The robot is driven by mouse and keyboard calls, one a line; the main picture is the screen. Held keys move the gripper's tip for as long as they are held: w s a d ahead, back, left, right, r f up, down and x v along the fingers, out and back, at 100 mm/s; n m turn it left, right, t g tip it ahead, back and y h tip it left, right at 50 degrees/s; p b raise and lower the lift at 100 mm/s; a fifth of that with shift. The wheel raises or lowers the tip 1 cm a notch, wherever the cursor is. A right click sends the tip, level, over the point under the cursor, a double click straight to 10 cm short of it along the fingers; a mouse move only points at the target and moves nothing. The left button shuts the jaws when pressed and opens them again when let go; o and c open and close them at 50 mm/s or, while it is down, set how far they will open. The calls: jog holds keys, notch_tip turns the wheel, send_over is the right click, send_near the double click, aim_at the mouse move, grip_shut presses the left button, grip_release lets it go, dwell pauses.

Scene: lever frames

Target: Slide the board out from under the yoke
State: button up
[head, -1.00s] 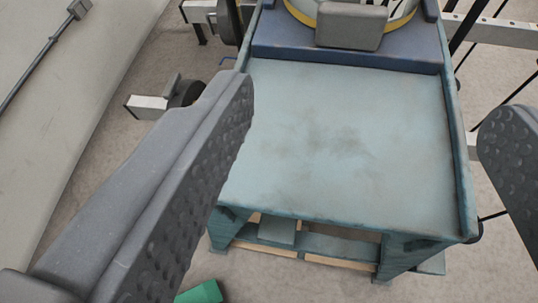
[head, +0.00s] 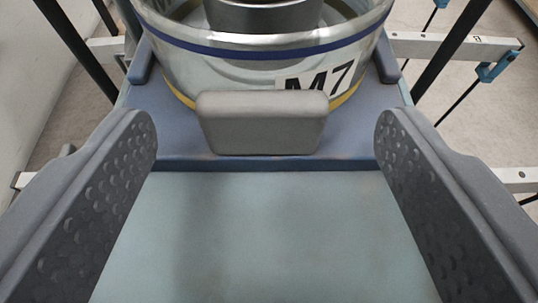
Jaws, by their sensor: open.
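The blue board (head: 265,163) lies flat at the far end of the pale teal bench top (head: 265,235), with a grey block-shaped handle (head: 262,138) at its near edge. A metal drum (head: 200,65) marked M7, with blue and yellow bands, stands on the board behind the handle. My gripper (head: 265,128) is open and empty. Its two dimpled fingers are spread wide, one on each side of the picture, and the handle shows between them without contact. I cannot make out the yoke for certain; the drum's top is cut off by the frame.
Dark slanted posts rise at left and right (head: 452,48) of the drum. A pale rail (head: 450,47) with a blue clamp (head: 497,67) runs behind at right. The bench top in front of the board is clear.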

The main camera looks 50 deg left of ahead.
aim_at(236, 130)
jog(key=shift+x, duration=1.45)
jog(key=shift+c, duration=0.3)
jog(key=shift+r, duration=0.1)
jog(key=c, duration=1.2)
